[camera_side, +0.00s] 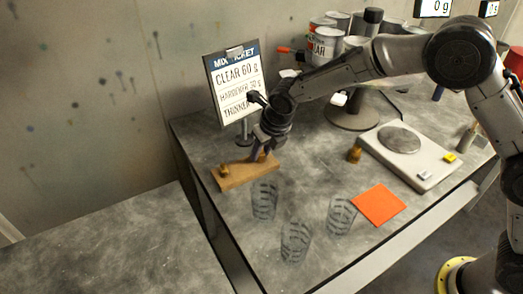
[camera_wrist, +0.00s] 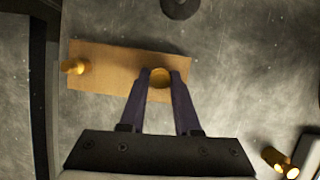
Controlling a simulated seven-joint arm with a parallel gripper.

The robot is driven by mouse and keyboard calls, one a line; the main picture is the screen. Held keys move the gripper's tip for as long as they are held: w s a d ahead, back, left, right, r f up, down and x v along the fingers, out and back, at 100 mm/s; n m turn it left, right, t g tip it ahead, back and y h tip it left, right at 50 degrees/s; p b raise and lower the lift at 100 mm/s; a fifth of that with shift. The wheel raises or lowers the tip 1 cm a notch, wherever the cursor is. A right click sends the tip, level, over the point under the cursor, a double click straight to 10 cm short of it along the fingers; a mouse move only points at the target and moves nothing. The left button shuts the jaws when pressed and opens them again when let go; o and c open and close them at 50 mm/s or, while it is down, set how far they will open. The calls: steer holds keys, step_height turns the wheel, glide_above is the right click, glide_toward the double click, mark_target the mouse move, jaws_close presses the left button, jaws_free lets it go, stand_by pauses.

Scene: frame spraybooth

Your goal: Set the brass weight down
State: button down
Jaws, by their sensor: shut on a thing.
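My gripper (camera_side: 262,154) is shut on a brass weight (camera_wrist: 160,77), which sits between the two fingertips in the wrist view. The held weight is over the right part of a wooden block (camera_side: 247,175); the block also shows in the wrist view (camera_wrist: 108,72). I cannot tell whether the weight touches the block. A smaller brass weight (camera_side: 223,171) stands at the block's left end and also shows in the wrist view (camera_wrist: 75,67). Another brass weight (camera_side: 354,154) stands on the bench beside the scale (camera_side: 420,165).
Three clear cups (camera_side: 265,201) (camera_side: 296,243) (camera_side: 341,214) stand in front of the block, near an orange square (camera_side: 379,204). A ticket sign (camera_side: 232,85) on a stand is behind the block. Cans (camera_side: 327,45) stand at the back.

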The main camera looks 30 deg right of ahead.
steer(key=c, duration=0.6)
jaws_free()
steer(key=shift+f, duration=0.1)
steer(key=v, duration=1.2)
steer(key=shift+r, duration=0.25)
